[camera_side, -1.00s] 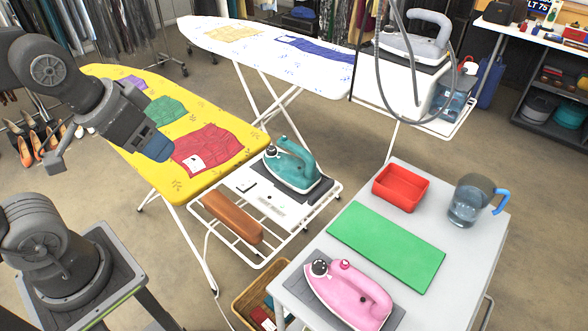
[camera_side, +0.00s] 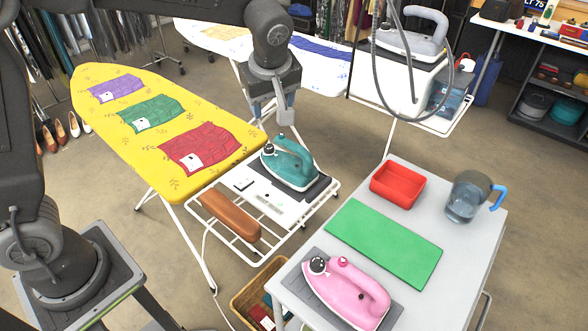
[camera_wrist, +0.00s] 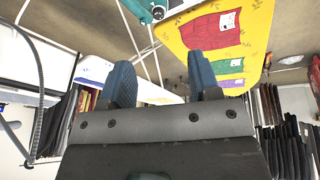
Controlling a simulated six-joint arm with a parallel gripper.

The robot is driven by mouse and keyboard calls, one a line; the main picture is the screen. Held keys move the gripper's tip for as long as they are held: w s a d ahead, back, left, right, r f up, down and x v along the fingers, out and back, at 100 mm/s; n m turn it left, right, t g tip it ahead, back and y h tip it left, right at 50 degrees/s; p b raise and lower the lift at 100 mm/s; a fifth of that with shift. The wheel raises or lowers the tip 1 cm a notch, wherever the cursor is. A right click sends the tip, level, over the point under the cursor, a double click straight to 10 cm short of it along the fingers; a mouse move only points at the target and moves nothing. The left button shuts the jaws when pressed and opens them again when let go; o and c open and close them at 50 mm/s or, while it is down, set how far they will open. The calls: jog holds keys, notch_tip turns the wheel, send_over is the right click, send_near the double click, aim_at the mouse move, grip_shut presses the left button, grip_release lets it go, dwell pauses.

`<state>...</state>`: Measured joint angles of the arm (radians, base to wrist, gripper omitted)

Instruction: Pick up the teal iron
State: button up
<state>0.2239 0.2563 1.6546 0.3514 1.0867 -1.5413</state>
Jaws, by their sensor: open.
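The teal iron (camera_side: 291,166) rests on the dark pad at the end of the white wire rack joined to the yellow ironing board. Its handle shows on top, facing up. My gripper (camera_side: 270,118) hangs above and a little behind the iron in the side view, apart from it. In the wrist view my gripper (camera_wrist: 160,85) shows two blue-padded fingers spread apart with nothing between them. Only a part of the teal iron (camera_wrist: 143,8) shows at the top edge of the wrist view.
A brown wooden block (camera_side: 230,215) lies on the rack beside the iron. The yellow ironing board (camera_side: 105,130) carries folded cloths. A grey table holds a pink iron (camera_side: 347,292), green mat (camera_side: 384,243), red tray (camera_side: 398,186) and water jug (camera_side: 466,200). A steam station (camera_side: 405,70) stands behind.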

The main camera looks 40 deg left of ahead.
aim_at(298, 146)
jog(key=w+d+f+n+y, duration=0.2)
jog(key=w+d+f+n, duration=0.25)
jog(key=w+f, duration=0.3)
jog(key=shift+n, duration=0.25)
jog(key=x, duration=0.9)
jog(key=s+x, duration=0.1)
jog(key=x, duration=0.4)
jog(key=shift+a+f, duration=0.1)
jog(key=shift+a, duration=0.2)
jog(key=shift+c, duration=0.3)
jog(key=shift+w+h, duration=0.1)
jog(key=shift+h, duration=0.2)
grip_shut()
